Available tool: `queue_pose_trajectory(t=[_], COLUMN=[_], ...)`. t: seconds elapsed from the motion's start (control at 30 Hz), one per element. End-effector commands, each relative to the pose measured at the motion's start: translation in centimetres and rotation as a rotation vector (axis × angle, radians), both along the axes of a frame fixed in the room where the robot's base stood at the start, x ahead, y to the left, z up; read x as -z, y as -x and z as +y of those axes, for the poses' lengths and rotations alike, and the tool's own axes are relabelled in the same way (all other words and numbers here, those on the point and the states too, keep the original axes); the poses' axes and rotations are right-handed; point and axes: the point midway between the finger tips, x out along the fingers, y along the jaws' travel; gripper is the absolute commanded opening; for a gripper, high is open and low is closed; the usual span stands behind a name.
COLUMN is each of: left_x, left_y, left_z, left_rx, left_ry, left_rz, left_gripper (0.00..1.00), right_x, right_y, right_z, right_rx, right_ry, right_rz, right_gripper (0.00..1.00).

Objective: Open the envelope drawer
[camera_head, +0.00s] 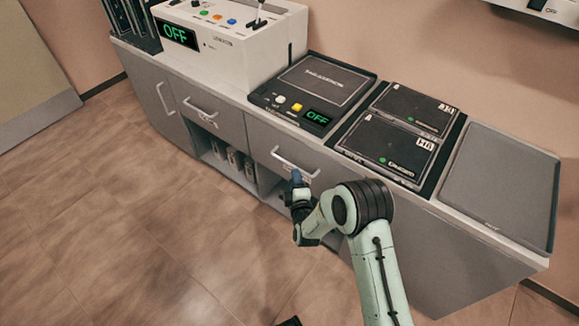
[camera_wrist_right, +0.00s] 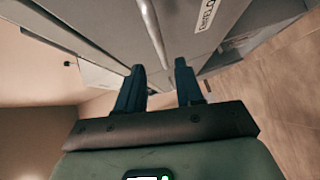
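A grey drawer front (camera_head: 262,138) with a pale bar handle (camera_head: 283,158) sits in the cabinet below the black console. It looks shut. My right gripper (camera_head: 297,178) is just in front of this handle, near its right end. In the right wrist view its two dark fingers (camera_wrist_right: 160,78) are apart with nothing gripped between them. The pale handle bar (camera_wrist_right: 153,32) runs ahead of the fingertips, and a printed label (camera_wrist_right: 206,14) on the drawer front is too partial to read surely. My left gripper is not visible.
The countertop holds a white OFF machine (camera_head: 230,50), a black console (camera_head: 325,80), black boxes (camera_head: 390,145) and a grey tray (camera_head: 500,185). Floor (camera_head: 130,220) in front is clear.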

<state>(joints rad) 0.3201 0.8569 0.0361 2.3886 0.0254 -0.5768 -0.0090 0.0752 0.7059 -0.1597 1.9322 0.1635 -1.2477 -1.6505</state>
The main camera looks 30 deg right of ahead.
Motion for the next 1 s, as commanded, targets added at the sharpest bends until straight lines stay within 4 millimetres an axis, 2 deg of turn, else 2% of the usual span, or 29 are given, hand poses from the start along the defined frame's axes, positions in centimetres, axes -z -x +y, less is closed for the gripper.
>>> queue_pose_trajectory(t=[0.1,0.27,0.4,0.8,0.83,0.93,1.0], left_x=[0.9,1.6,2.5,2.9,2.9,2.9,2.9], left_y=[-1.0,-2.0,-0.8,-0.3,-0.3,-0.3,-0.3], left_z=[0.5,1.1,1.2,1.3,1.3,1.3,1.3], left_rx=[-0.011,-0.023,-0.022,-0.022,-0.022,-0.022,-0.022], left_ry=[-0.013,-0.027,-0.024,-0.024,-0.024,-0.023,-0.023], left_rz=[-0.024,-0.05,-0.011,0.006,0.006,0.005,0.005], left_gripper=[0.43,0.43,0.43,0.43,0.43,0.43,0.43], right_x=[0.7,1.0,1.3,1.2,1.2,1.2,1.2], right_y=[-2.5,-5.1,-6.5,-7.2,-7.2,-7.2,-7.2], right_z=[-1.1,-2.1,-2.6,-2.9,-2.9,-2.9,-2.9], right_rx=[0.001,0.0,0.0,-0.001,-0.001,0.0,0.0], right_ry=[0.0,-0.001,-0.001,-0.002,-0.002,-0.002,-0.002], right_rz=[-0.001,-0.001,0.001,0.002,0.002,0.002,0.001], right_gripper=[0.36,0.36,0.36,0.36,0.33,0.01,0.0])
